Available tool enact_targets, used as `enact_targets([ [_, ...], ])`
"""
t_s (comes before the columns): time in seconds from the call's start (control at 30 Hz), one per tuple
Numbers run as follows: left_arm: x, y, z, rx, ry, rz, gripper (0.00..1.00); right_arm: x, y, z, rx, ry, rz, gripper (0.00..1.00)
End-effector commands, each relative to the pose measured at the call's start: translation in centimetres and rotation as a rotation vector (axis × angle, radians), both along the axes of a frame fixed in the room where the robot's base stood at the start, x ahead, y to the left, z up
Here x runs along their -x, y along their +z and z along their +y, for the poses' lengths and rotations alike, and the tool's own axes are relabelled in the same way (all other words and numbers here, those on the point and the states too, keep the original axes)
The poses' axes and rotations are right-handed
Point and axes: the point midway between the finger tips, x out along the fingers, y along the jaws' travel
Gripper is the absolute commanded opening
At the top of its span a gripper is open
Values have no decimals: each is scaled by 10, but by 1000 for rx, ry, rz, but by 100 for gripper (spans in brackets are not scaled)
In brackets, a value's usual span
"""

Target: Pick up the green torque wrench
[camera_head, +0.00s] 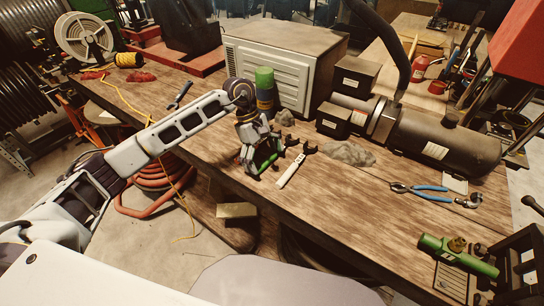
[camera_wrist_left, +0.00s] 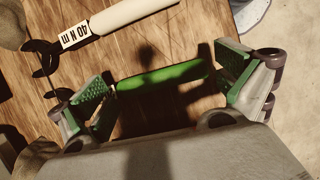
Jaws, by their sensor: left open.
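The green torque wrench (camera_head: 267,162) lies on the wooden bench (camera_head: 225,117) near its front edge, mostly hidden by my left gripper in the head view. My left gripper (camera_head: 258,168) points down over it. In the left wrist view the green handle (camera_wrist_left: 165,75) lies between the two open, green-padded fingers (camera_wrist_left: 166,86), partly in shadow. I cannot tell whether the fingers touch it. A white wrench (camera_head: 291,171) lies just to the right; in the wrist view it bears a "40 N m" label (camera_wrist_left: 75,35). My right gripper is not in view.
A green-topped can (camera_head: 265,88) and a beige ridged box (camera_head: 280,62) stand behind the gripper. Grey rag-like lumps (camera_head: 348,154) lie right of the white wrench. Blue-handled pliers (camera_head: 430,190) and a green cylinder device (camera_head: 455,255) are further right.

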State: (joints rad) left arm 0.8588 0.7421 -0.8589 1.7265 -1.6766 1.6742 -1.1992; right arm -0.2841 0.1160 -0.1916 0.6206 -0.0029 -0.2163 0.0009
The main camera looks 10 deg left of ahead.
Motion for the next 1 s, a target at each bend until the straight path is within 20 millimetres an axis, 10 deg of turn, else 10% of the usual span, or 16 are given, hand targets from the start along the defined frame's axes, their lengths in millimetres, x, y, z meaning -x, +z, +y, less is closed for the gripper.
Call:
enact_targets([
  [0.53, 0, -4, -1, -1, 1, -1, 100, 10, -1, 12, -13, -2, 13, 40],
  [1.0, 1, -4, -1, 0, 0, 0, 48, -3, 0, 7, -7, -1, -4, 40],
])
